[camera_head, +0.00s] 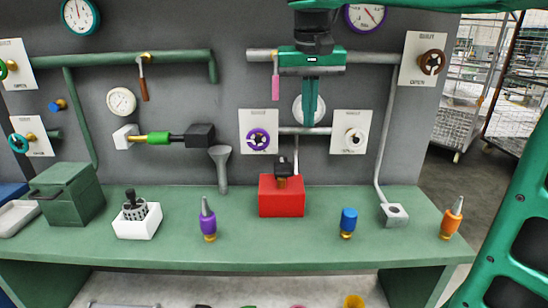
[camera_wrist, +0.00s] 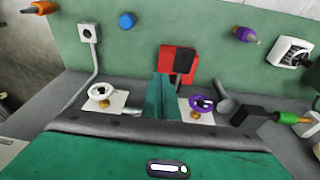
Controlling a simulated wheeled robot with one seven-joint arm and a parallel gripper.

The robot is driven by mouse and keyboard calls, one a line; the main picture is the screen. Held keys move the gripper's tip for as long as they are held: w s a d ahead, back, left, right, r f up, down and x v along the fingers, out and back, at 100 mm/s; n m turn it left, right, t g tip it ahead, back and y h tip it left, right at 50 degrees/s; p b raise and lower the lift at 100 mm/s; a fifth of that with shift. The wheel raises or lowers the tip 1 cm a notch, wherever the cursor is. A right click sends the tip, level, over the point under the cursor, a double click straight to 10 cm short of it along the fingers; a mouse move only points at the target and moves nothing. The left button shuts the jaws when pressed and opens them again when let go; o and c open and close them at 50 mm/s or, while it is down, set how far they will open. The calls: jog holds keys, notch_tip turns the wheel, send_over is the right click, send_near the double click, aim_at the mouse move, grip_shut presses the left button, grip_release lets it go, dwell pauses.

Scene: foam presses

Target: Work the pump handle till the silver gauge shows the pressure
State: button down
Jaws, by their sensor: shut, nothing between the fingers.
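A red box (camera_head: 281,197) stands on the green bench, with a black handle (camera_head: 284,166) on a brassy stem on its top; I take it as the pump. In the wrist view, the red box (camera_wrist: 165,58) and its black handle (camera_wrist: 184,60) lie just beyond my fingers. My gripper (camera_head: 310,122) is shut and empty, pointing down in front of the wall, above the pump. A pale round gauge with a greyish rim (camera_head: 297,108) is behind my fingers, which hide much of its face; I cannot read it. My gripper (camera_wrist: 160,98) also shows in the wrist view.
A purple valve wheel (camera_head: 258,139) and a white valve wheel (camera_head: 355,139) flank my fingers on the wall. Bench space in front of the red box is clear.

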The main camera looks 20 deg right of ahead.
jog(key=a, duration=0.1)
jog(key=w+a+r, duration=0.1)
jog(key=a, duration=0.1)
jog(key=a+r, duration=0.1)
jog(key=a, duration=0.1)
jog(key=shift+w+r, duration=0.1)
jog(key=shift+w, duration=0.3)
send_over(283, 167)
jog(key=s, duration=0.1)
jog(key=x, duration=0.4)
jog(key=s+a+x, duration=0.1)
jog(key=x, duration=0.2)
jog(key=s+x, duration=0.1)
jog(key=x, duration=0.3)
jog(key=shift+a+f, duration=0.15)
jog(key=shift+f, duration=0.5)
jog(key=shift+s+f, duration=0.1)
jog(key=shift+f, duration=0.75)
